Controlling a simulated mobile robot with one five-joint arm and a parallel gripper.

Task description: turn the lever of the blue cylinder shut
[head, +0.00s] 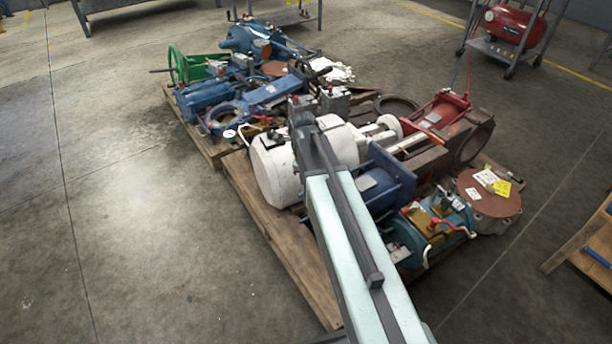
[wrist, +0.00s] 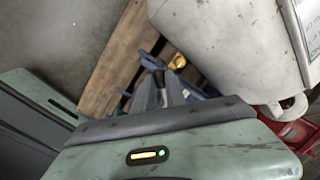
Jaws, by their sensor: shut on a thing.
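The blue cylinder (head: 388,180) lies on the near pallet beside the white tank, partly behind my arm in the head view. Bits of its blue body (wrist: 148,62) show around my fingers in the wrist view. A brass-yellow valve part (wrist: 178,61) shows just beyond the fingertips, beside the dark end of the lever. My gripper (wrist: 163,84) points down at this spot and is shut on the lever; my own housing hides much of the grip. In the head view my arm hides the fingers and the lever.
The white tank (head: 275,172) stands close to my arm. A red cylinder (head: 443,110) and a teal unit (head: 436,230) with levers lie to the right. A second pallet (head: 205,143) with blue machinery is behind. The floor at left (head: 120,220) is clear.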

